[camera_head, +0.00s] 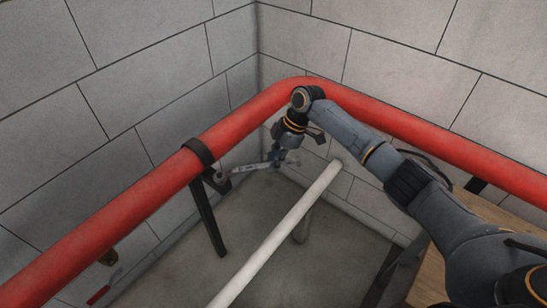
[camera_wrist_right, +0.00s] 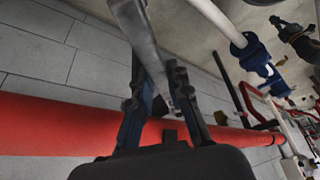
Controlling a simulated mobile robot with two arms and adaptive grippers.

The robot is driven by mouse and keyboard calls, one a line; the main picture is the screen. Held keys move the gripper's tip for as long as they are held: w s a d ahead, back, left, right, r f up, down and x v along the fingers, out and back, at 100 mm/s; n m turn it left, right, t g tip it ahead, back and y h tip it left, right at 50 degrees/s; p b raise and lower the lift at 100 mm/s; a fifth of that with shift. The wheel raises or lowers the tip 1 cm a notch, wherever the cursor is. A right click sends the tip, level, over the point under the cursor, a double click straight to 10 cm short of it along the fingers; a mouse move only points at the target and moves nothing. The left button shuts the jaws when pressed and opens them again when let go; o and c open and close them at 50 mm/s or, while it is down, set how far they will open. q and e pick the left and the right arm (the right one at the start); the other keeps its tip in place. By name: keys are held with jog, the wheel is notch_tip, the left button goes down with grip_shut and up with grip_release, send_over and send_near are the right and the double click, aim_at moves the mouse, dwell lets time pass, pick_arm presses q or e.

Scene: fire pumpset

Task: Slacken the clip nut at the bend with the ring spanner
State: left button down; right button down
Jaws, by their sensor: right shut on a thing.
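The ring spanner (camera_head: 248,168) is a grey metal bar, held roughly level below the red pipe (camera_head: 120,210). My right gripper (camera_head: 280,158) is shut on its right end, near the bend. The spanner's left end is at the lower side of the black pipe clip (camera_head: 198,151), where the clip nut (camera_head: 219,182) seems to be. I cannot tell whether the ring is around the nut or only beside it. In the right wrist view the spanner (camera_wrist_right: 138,30) passes between the fingers (camera_wrist_right: 160,105) and runs out of the top edge. My left gripper is not in view.
A black support leg (camera_head: 208,222) stands under the clip. A white pipe (camera_head: 275,240) crosses in front, below the gripper. Block walls (camera_head: 300,35) meet behind the bend. A wooden top (camera_head: 428,280) is at lower right. A blue fitting (camera_wrist_right: 256,55) shows in the wrist view.

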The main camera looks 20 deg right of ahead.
jog(key=shift+r, duration=0.1)
dwell(0.3)
jog(key=shift+r+p, duration=2.2)
jog(key=shift+r, duration=0.35)
jog(key=shift+f, duration=0.15)
jog(key=shift+s+f+m, duration=0.2)
jog(key=shift+s+f, duration=0.1)
jog(key=shift+f, duration=0.3)
jog(key=shift+s+f+m, duration=0.2)
jog(key=shift+s+f, duration=0.05)
jog(key=shift+f, duration=0.3)
jog(key=shift+f+b, duration=0.8)
jog(key=shift+f, duration=0.65)
jog(key=shift+s+r+p, duration=0.1)
jog(key=shift+p, duration=0.3)
